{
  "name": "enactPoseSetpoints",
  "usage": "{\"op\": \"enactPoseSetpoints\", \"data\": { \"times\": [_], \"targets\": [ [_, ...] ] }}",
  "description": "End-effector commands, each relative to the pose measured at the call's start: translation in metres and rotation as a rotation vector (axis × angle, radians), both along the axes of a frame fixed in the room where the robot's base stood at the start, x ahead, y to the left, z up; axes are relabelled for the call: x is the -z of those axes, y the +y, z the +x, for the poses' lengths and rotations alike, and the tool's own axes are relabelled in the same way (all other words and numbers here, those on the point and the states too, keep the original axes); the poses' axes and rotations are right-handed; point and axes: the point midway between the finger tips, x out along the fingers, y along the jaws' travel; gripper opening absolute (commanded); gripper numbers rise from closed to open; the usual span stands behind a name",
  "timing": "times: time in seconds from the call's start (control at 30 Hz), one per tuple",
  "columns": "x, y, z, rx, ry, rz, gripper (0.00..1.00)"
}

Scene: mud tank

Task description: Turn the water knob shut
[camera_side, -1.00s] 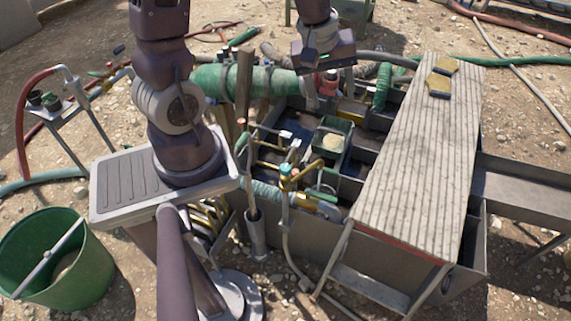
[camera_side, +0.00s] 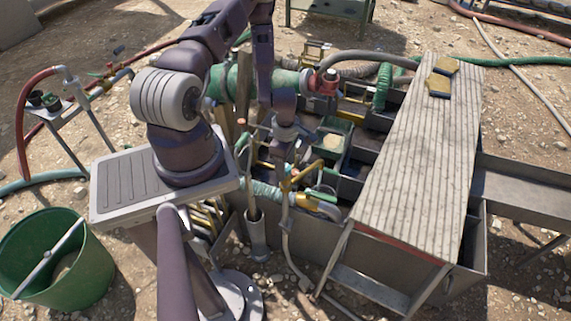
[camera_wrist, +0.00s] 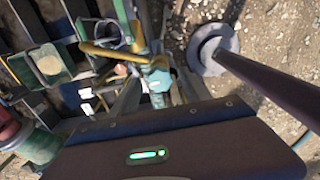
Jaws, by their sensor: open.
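A yellow lever handle (camera_side: 303,174) sits on the pipework at the near left edge of the tank. In the wrist view the yellow handle (camera_wrist: 108,52) reaches left from a teal valve body (camera_wrist: 158,72). I cannot tell for certain which fitting is the water knob. My gripper (camera_side: 281,158) points down just left of and above the yellow handle in the side view. It is open, and its fingertips are partly lost among the pipes. In the wrist view the gripper's dark housing fills the bottom and its fingers are hidden. I cannot tell whether it touches the valve.
The metal tank (camera_side: 400,262) holds several compartments and a green box (camera_side: 333,143). A slatted board (camera_side: 420,165) covers its right side.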

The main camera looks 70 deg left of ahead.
Motion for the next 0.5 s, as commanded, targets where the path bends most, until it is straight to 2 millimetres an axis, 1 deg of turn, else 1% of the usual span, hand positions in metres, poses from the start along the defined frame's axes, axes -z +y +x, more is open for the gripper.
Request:
{"op": "enactPoseSetpoints", "data": {
  "times": [0.17,0.2,0.27,0.3,0.47,0.5],
  "targets": [
    [0.0002,0.0002,0.0002,0.001,-0.001,0.001,0.55],
    [0.0001,0.0002,0.0002,0.001,-0.001,0.001,0.52],
    [0.0000,0.0001,0.0001,0.001,0.000,0.000,0.40],
    [0.0000,0.0001,0.0001,0.001,0.000,0.000,0.32],
    [-0.0001,0.0001,0.0002,0.002,0.000,0.000,0.00],
    [-0.0002,0.0001,0.0002,0.002,0.000,0.000,0.00]
  ]
}}
